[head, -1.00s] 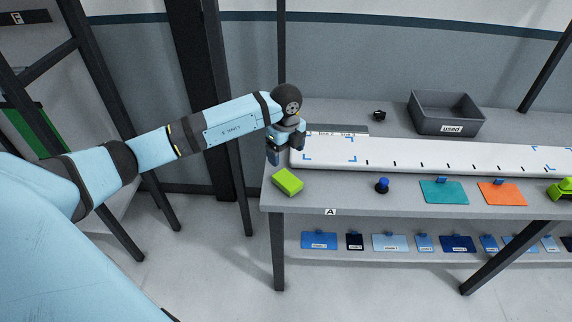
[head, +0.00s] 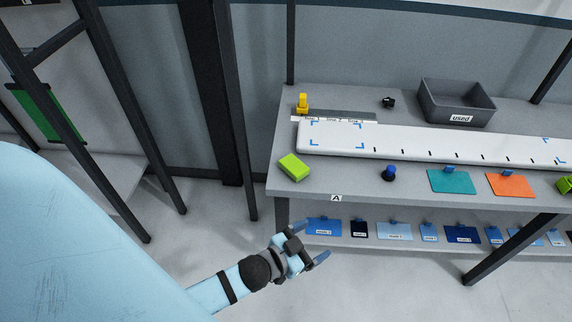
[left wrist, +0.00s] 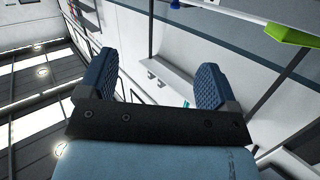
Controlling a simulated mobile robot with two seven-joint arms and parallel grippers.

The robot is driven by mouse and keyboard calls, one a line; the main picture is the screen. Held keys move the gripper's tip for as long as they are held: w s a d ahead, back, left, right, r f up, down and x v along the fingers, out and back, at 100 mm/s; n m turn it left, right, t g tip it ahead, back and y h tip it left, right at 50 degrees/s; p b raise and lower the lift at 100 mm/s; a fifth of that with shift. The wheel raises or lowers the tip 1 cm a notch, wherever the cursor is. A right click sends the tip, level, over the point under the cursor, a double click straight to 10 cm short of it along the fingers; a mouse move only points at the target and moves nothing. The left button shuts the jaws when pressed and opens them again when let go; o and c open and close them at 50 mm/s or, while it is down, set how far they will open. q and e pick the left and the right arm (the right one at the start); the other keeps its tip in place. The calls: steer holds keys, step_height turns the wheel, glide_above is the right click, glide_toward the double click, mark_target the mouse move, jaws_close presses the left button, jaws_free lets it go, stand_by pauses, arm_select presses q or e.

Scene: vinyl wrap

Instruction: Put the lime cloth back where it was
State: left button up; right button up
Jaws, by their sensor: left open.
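The lime cloth (head: 293,167) is a bright lime-green block-like pad. It lies on the grey bench top (head: 330,184) at its left front corner, left of the white board. A lime-green shape also shows at the top right of the left wrist view (left wrist: 285,33). My left gripper (head: 309,258) is open and empty. It is below and in front of the bench, near the left end of the lower shelf, apart from the cloth. In the left wrist view its two blue fingers (left wrist: 158,88) stand wide apart with nothing between them. My right gripper is out of view.
On the bench are a long white board (head: 400,149), a yellow item (head: 302,104), a grey "used" bin (head: 457,102), a blue-topped knob (head: 389,173), a teal sheet (head: 451,182) and an orange sheet (head: 511,186). The lower shelf (head: 345,242) holds several blue swatches.

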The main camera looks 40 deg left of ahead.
arm_select(q)
steer(key=s+a+f+n+g+y, duration=0.1)
steer(key=s+f+n+g+y, duration=0.1)
steer(key=s+f+g, duration=0.2)
steer(key=s+f, duration=0.3)
steer(key=s, duration=0.1)
steer(key=shift+s, duration=0.35)
steer(key=shift+r, duration=0.1)
